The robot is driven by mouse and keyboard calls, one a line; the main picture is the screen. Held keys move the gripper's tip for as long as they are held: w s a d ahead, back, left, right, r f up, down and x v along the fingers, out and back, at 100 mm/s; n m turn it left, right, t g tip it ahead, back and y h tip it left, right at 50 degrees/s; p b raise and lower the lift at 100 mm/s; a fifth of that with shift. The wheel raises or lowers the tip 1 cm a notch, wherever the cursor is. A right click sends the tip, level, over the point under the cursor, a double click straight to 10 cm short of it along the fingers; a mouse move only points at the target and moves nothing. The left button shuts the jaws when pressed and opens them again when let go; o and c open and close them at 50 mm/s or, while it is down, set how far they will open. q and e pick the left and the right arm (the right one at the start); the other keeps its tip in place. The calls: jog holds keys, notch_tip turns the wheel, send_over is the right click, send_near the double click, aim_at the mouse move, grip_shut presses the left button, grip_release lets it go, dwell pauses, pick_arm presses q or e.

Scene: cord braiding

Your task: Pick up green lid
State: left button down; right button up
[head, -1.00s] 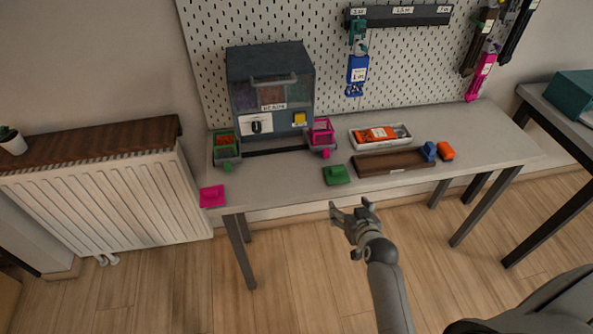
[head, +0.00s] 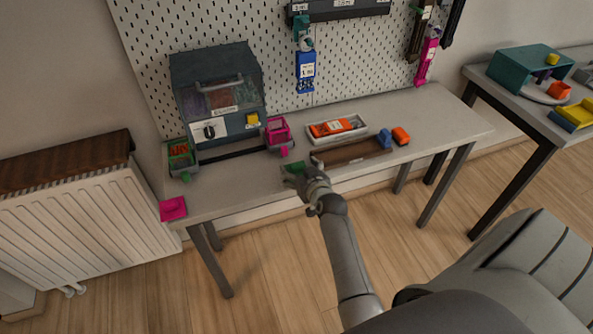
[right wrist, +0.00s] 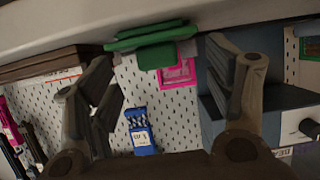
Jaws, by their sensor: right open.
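The green lid (head: 294,168) lies at the front edge of the grey table, partly hidden behind my right gripper (head: 300,180) in the head view. In the right wrist view the green lid (right wrist: 152,40) shows at the table edge, beyond and between the two spread fingers of my right gripper (right wrist: 158,95). The right gripper is open and empty, close to the lid. I cannot tell whether a finger touches it. My left gripper is in neither view.
A brown tray (head: 340,156) lies right of the lid, with a blue block (head: 385,138) and an orange block (head: 401,136) at its right end. A pink lid (head: 173,209) lies at the table's left corner. A grey machine (head: 217,98) stands behind.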

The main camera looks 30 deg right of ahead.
aim_at(297, 166)
jog(key=shift+x, duration=1.65)
jog(key=shift+s, duration=0.1)
jog(key=shift+c, duration=0.3)
jog(key=c, duration=0.6)
jog(key=shift+o, duration=0.2)
jog(key=shift+r, duration=0.1)
